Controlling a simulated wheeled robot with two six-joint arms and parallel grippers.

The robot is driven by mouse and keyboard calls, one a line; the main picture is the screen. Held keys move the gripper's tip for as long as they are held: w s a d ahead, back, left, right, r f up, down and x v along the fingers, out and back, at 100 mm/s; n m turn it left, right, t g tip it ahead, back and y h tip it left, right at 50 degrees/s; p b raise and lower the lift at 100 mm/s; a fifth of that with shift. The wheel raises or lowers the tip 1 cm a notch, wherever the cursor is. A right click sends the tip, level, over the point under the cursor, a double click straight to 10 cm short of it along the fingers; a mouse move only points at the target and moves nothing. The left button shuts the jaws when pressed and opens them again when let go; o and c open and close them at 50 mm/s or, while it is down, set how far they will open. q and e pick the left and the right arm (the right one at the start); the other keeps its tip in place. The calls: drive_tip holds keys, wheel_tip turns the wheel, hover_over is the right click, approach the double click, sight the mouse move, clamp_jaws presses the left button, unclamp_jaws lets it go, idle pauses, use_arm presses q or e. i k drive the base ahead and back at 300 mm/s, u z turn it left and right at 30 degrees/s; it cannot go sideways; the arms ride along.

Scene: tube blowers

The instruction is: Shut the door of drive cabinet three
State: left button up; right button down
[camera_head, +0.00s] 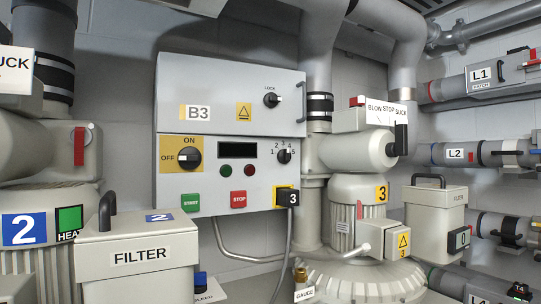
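The drive cabinet's door (222,92) is a light grey panel marked B3 on the upper part of the wall cabinet. It carries a yellow warning triangle, a black LOCK knob (271,99) and a dark handle (301,103) at its right edge. I cannot tell from this view whether the door is fully shut or slightly ajar. The control panel (222,175) below it has an ON/OFF rotary switch, a dark display, a numbered selector, and green START and red STOP buttons. Neither of my grippers is in view.
A filter box (138,262) stands in front at lower left. Blower 3 (358,200) and its pipes stand right of the cabinet. A cable (289,245) hangs from the black plug (287,198) marked 3. Tubes L1 and L2 (470,153) line the right wall.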

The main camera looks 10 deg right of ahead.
sight(197, 95)
drive_tip(key=u, duration=0.95)
drive_tip(key=k, duration=0.8)
drive_tip(key=z, duration=0.1)
